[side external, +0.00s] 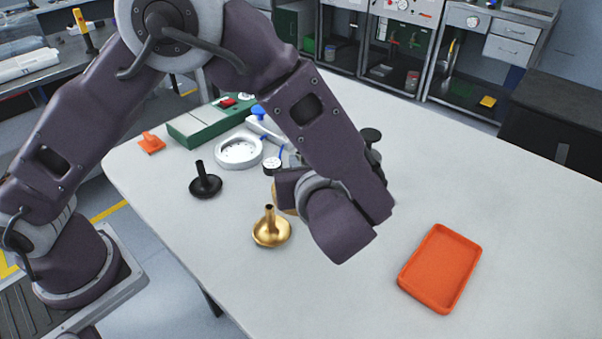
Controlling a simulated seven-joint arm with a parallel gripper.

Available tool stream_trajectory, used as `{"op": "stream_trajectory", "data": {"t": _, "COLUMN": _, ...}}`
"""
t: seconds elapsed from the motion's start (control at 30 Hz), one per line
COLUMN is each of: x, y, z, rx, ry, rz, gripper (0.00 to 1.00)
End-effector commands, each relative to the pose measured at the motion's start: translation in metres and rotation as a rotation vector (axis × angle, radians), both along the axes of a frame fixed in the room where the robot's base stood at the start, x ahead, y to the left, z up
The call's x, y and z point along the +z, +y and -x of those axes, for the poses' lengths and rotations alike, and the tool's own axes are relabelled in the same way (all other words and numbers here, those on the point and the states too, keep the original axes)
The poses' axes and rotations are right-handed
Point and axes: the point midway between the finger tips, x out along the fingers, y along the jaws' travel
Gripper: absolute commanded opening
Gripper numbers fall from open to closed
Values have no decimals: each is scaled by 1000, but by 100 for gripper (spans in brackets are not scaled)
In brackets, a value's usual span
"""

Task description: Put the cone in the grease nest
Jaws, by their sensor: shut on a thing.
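My wrist hangs over the middle of the table, and its bulk hides my gripper's fingers and whatever is between them. A tan, rounded thing (279,201) shows only in part below and behind my wrist; I cannot tell whether it is held or stands on the table. A shiny gold funnel-shaped piece with an upright stem (271,230) stands on the table just left of my wrist. A black piece of similar shape (205,184) stands farther left. I cannot tell which piece is the cone. I cannot tell which thing is the grease nest.
A shallow orange tray (439,268) lies at the right. A white round fixture (239,151), a green box (211,122) and a small orange piece (151,143) are at the back left. Dark parts (371,137) show behind my forearm. The table's right side (480,170) is clear.

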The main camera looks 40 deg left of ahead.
Motion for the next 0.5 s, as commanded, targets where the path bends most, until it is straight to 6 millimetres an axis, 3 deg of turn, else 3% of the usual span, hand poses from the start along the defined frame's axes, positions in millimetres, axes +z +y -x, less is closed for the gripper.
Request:
{"op": "stream_trajectory", "data": {"t": 0.1, "x": -21, "y": 0, "z": 0, "rx": -1, "ry": 3, "rz": -2, "gripper": 0}}
{"op": "stream_trajectory", "data": {"t": 0.43, "x": -25, "y": 0, "z": 0, "rx": 1, "ry": 0, "rz": 0, "gripper": 0}}
{"op": "stream_trajectory", "data": {"t": 0.47, "x": -25, "y": 0, "z": 0, "rx": 1, "ry": 0, "rz": 0, "gripper": 19}}
{"op": "stream_trajectory", "data": {"t": 0.5, "x": -25, "y": 0, "z": 0, "rx": 1, "ry": 0, "rz": 1, "gripper": 27}}
